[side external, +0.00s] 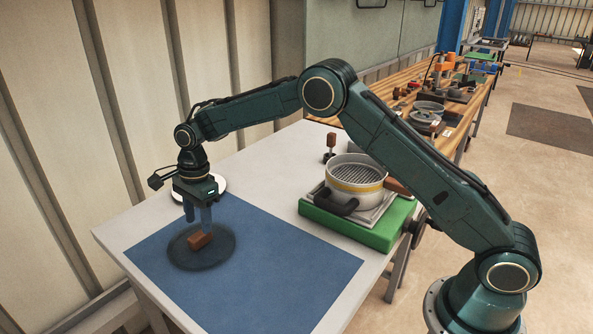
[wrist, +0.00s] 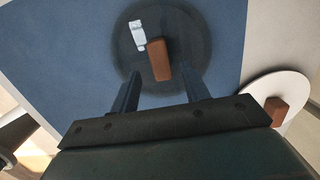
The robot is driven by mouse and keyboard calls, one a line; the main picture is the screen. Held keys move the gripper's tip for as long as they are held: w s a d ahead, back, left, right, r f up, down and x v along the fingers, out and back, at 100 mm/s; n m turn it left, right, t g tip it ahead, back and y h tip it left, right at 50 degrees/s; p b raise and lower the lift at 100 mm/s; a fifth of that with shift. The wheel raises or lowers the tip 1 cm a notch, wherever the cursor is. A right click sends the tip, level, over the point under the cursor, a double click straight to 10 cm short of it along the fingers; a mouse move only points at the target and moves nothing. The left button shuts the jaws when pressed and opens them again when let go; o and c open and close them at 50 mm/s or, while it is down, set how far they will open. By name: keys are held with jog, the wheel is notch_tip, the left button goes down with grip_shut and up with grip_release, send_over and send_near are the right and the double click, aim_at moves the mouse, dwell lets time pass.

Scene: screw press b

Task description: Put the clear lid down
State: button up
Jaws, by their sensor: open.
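The clear lid (side external: 222,250) is a dark, see-through disc with a brown block handle (side external: 200,239). It lies flat on the blue mat (side external: 290,276). In the wrist view the lid (wrist: 190,62) shows its handle (wrist: 159,60) near its middle and a pale glare patch beside it. My gripper (side external: 198,216) is just above the lid, pointing down. Its two fingers (wrist: 160,84) are apart, on either side of the handle's near end, with nothing held between them. Whether the fingers touch the handle I cannot tell.
A white disc (wrist: 268,98) with a brown block handle lies beside the mat, partly behind my gripper in the side view. A pot with a grate and yellow band (side external: 355,182) stands on a green base (side external: 360,232) to the right. The mat's front is clear.

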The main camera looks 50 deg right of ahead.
notch_tip(320, 180, up, 8)
jog(key=d, duration=0.1)
dwell(0.8)
jog(key=s+d+r+n+t, duration=0.1)
jog(key=s+d+r+n, duration=0.25)
jog(key=s+r, duration=0.5)
jog(key=s+d+r+n+t, duration=0.25)
jog(key=s+r+n, duration=0.25)
jog(key=s+r, duration=0.3)
jog(key=s+d+f+n, duration=0.1)
jog(key=s+d+n, duration=0.1)
jog(key=s, duration=0.6)
jog(key=s+d+f+n+t+h, duration=0.1)
jog(key=s+d+f+n, duration=0.1)
jog(key=s+n, duration=0.2)
jog(key=s+d+f+n+t, duration=0.1)
jog(key=s+d+n, duration=0.1)
jog(key=s, duration=0.9)
jog(key=shift+s+d+f+n, duration=0.2)
jog(key=shift+s+n, duration=0.15)
jog(key=shift+n, duration=0.4)
